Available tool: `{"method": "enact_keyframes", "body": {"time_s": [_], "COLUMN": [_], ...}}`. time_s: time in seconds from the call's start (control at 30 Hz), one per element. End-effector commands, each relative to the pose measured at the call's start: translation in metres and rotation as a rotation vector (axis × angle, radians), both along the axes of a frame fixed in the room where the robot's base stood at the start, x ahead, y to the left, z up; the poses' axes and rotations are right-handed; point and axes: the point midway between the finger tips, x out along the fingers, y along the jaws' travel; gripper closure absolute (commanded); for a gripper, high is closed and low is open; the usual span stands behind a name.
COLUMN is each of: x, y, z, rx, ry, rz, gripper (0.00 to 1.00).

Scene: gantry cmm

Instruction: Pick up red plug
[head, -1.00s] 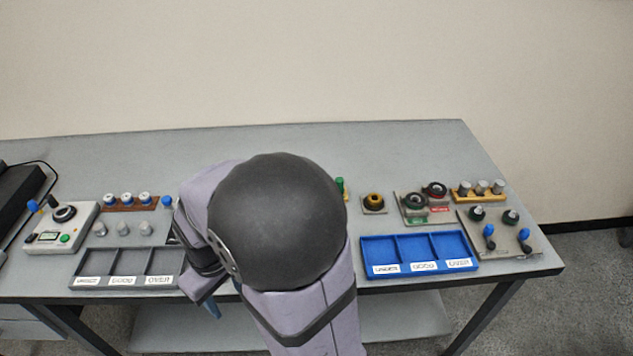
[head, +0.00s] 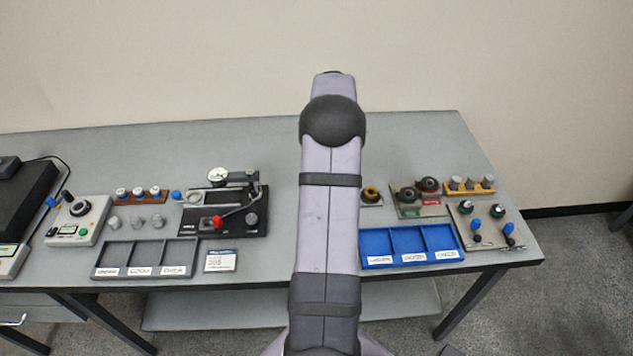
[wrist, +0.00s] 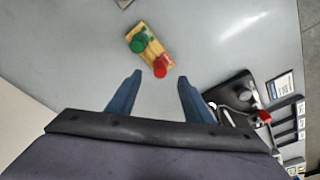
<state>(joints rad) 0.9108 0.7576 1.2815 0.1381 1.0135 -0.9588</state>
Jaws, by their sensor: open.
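In the wrist view, a red plug (wrist: 160,69) stands at the near end of a small yellow-tan block (wrist: 150,48), with a green plug (wrist: 137,45) beside it. My gripper (wrist: 158,82) is open, its two blue fingers spread apart below the block in the picture, with nothing between them. The red plug lies just beyond the fingertips, between their lines. How high the gripper is above the table cannot be told exactly. In the head view my arm hides the red plug, its block and the gripper.
A black fixture with a red-tipped lever (head: 228,211) and dial stands left of my arm; it also shows beside the right finger. A grey tray (head: 150,246), a blue tray (head: 410,233) and several gauge holders line the table. Bare table surrounds the plug block.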

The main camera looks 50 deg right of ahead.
Motion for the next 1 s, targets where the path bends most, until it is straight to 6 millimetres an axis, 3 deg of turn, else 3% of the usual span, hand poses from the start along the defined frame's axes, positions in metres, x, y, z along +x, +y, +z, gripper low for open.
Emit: {"method": "enact_keyframes", "body": {"time_s": [0.57, 1.0], "x": [0.005, 0.012], "y": [0.001, 0.001], "z": [-0.025, -0.069], "rx": [0.0, -0.001], "ry": [0.001, 0.0], "rz": [0.0, 0.001], "gripper": [0.54, 0.54]}}
